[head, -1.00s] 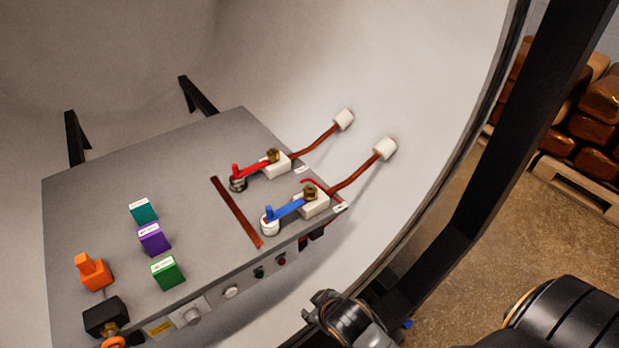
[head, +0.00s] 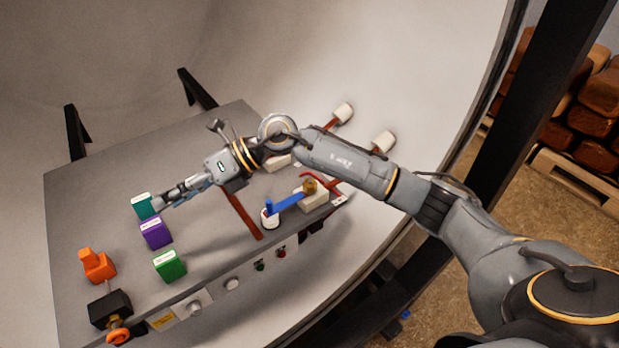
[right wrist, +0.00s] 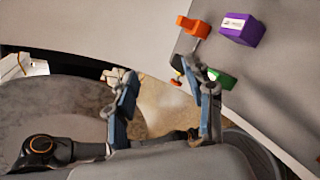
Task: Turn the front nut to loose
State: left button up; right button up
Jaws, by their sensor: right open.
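The front brass nut (head: 310,187) sits on the front white block (head: 312,201), at the right end of the blue-handled lever (head: 287,204). The lever's left end is at a white round post (head: 270,220). My left gripper is not in view.
A purple block (head: 155,233), a green block (head: 168,266), a teal block (head: 143,206) and an orange piece (head: 97,265) stand on the grey box top (head: 100,190). A dark red bar (head: 242,214) lies left of the lever. The curved furnace wall (head: 420,80) rises behind.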

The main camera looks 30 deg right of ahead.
jog(key=w+d+f+n+h, duration=0.25)
jog(key=d+h, duration=0.35)
jog(key=d, duration=0.5)
jog(key=m+g+h, duration=0.1)
jog(key=m+h, duration=0.1)
jog(key=h, duration=0.6)
send_near(310, 182)
notch_tip(310, 182, down, 8)
jog(key=p, duration=0.3)
jog(key=shift+w+d+r, duration=0.1)
jog(key=shift+r, duration=0.1)
jog(key=shift+f+p, duration=0.3)
jog(key=shift+f, duration=0.4)
grip_shut()
